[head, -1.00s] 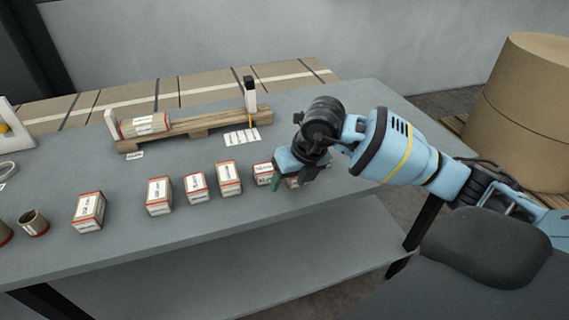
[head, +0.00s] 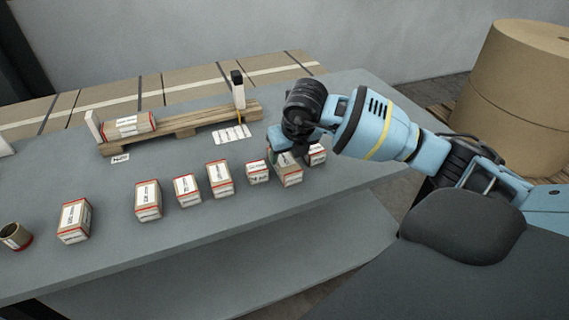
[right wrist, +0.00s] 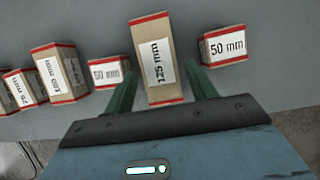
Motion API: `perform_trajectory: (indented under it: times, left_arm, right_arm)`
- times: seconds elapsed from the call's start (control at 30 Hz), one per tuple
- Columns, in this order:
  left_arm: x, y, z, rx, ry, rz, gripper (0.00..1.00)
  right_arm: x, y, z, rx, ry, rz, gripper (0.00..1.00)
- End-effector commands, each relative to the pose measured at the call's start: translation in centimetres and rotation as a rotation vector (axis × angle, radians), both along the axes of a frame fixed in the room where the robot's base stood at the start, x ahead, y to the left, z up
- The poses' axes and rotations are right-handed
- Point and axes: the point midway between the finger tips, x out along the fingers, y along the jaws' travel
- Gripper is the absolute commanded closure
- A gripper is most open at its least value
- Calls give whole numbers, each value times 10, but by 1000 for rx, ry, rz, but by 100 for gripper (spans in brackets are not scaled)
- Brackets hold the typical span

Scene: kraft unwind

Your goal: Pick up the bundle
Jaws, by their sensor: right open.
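My left gripper is not in view.
Close neighbours are a 50 mm bundle (right wrist: 227,46) on the right and another 50 mm bundle (right wrist: 108,72) on the left. Several more bundles extend leftward along the grey table (head: 110,235). A wooden rack (head: 185,123) holding a bundle (head: 130,126) stands behind.

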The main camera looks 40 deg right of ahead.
Motion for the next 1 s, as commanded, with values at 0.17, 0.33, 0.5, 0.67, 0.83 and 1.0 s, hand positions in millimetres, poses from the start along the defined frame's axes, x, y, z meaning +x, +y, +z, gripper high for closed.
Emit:
perform_trajectory:
  times: [0.17, 0.33, 0.5, 0.67, 0.83, 1.0]
  left_arm:
    - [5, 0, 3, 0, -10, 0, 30]
    - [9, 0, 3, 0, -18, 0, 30]
    - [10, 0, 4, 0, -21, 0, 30]
    - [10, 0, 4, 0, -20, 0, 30]
    - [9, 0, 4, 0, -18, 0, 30]
    - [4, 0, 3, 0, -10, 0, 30]
  right_arm:
    - [13, -1, -23, 0, 3, -1, 44]
    - [18, -2, -36, -1, 1, 1, 44]
    - [19, -2, -36, 0, 0, 1, 44]
    - [19, -2, -36, 0, 0, 1, 55]
    - [19, -2, -36, 0, 0, 1, 78]
    - [19, -2, -36, -1, -1, 1, 93]
